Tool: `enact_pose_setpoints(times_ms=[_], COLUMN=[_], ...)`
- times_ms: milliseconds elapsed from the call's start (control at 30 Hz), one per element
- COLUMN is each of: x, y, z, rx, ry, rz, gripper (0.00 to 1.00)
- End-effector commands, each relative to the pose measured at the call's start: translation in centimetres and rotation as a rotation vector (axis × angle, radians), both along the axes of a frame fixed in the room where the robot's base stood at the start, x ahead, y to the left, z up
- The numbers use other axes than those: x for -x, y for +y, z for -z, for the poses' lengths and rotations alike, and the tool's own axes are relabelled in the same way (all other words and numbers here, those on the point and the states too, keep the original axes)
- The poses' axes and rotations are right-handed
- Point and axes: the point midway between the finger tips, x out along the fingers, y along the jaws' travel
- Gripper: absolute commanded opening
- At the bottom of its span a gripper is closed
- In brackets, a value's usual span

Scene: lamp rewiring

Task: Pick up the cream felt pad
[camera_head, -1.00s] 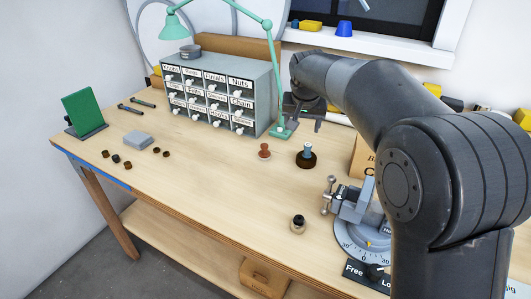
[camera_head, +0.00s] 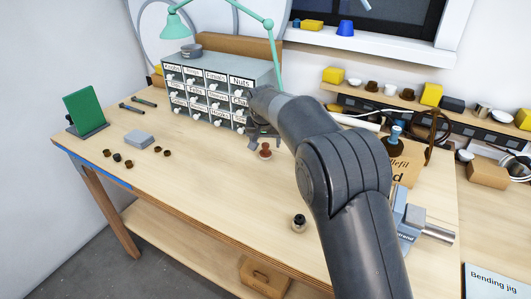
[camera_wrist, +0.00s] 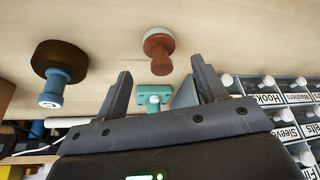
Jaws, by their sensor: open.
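A small round piece with a cream base and a black top (camera_head: 299,223) stands near the front edge of the bench in the head view. It looks like the cream felt pad, though it is small. It does not show in the wrist view. My gripper (camera_head: 264,137) is at the back of the bench, near the drawer cabinet, well apart from that piece. In the wrist view my gripper (camera_wrist: 161,82) has its two fingers spread with nothing between them. A red-brown knob-shaped piece (camera_wrist: 158,50) stands beyond the fingertips. It shows in the head view (camera_head: 265,151) below my gripper.
A dark round piece with a blue knob (camera_wrist: 60,72) stands beside it. The teal lamp base (camera_wrist: 153,97) lies beyond the finger gap. The grey drawer cabinet (camera_head: 216,90) is close to my gripper. A vise (camera_head: 408,215) is partly behind my arm.

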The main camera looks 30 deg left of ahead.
Motion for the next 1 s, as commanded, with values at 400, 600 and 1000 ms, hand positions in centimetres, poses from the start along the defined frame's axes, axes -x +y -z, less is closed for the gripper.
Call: enact_pose_setpoints(times_ms=[400,600,1000], x=[-1.5,-1.4,-1.4], y=[0.8,0.8,0.8], z=[4.3,4.3,4.2], rx=[-0.002,-0.001,-0.001], ry=[0.0,0.001,0.0], rz=[0.001,0.001,0.0], gripper=[0.65,0.59,0.26])
